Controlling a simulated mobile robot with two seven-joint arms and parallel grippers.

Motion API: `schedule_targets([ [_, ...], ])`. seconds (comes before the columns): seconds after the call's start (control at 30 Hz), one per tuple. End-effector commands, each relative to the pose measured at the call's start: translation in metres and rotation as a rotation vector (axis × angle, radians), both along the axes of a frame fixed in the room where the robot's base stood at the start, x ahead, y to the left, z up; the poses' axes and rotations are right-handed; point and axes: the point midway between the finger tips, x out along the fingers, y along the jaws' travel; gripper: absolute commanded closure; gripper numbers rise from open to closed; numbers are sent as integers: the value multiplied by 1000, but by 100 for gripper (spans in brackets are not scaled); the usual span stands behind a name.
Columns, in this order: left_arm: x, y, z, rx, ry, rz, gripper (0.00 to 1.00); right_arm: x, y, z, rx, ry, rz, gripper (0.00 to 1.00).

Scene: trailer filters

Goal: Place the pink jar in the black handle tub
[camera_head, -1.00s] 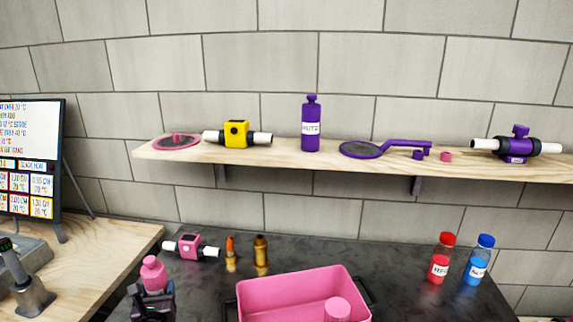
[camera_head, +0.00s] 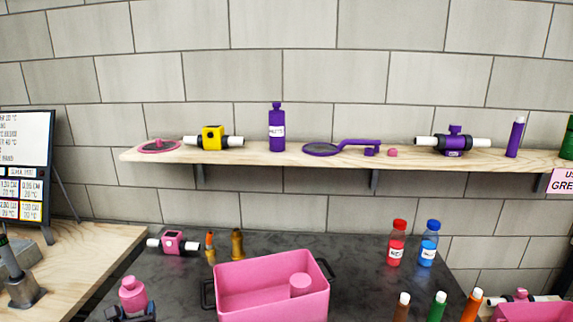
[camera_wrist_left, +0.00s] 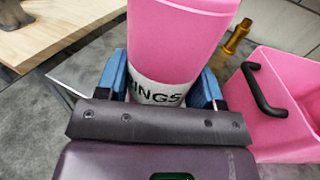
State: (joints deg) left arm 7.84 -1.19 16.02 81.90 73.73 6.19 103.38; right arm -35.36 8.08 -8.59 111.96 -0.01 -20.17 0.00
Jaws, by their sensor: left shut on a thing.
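The pink jar (camera_head: 132,295) is upright in my left gripper (camera_head: 131,313), left of the tub in the head view. In the left wrist view, the blue fingers (camera_wrist_left: 165,92) are shut on both sides of the jar (camera_wrist_left: 178,35), at its white label reading "INGS". The pink tub with black handles (camera_head: 245,303) stands on the dark counter, and one handle shows in the left wrist view (camera_wrist_left: 264,92). A pink cylindrical shape (camera_head: 300,285) is inside the tub. The jar is outside the tub, apart from it. My right gripper is not in view.
Red (camera_head: 397,245) and blue (camera_head: 429,244) bottles stand right of the tub. Several capped tubes (camera_head: 438,306) and another pink container (camera_head: 535,311) are at lower right. A shelf (camera_head: 270,158) runs above.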

Motion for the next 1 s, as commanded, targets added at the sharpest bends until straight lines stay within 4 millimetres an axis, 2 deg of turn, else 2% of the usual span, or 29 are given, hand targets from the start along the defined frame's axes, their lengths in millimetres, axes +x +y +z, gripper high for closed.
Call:
schedule_targets([
  [0.03,9,-4,1,7,-1,-20,64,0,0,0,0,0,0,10],
  [0.53,81,-26,-8,12,2,-173,64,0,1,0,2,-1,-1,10],
  [0.8,115,-22,-10,10,0,-230,64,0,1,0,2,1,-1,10],
  [1.0,131,-11,-11,7,1,-249,64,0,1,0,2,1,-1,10],
])
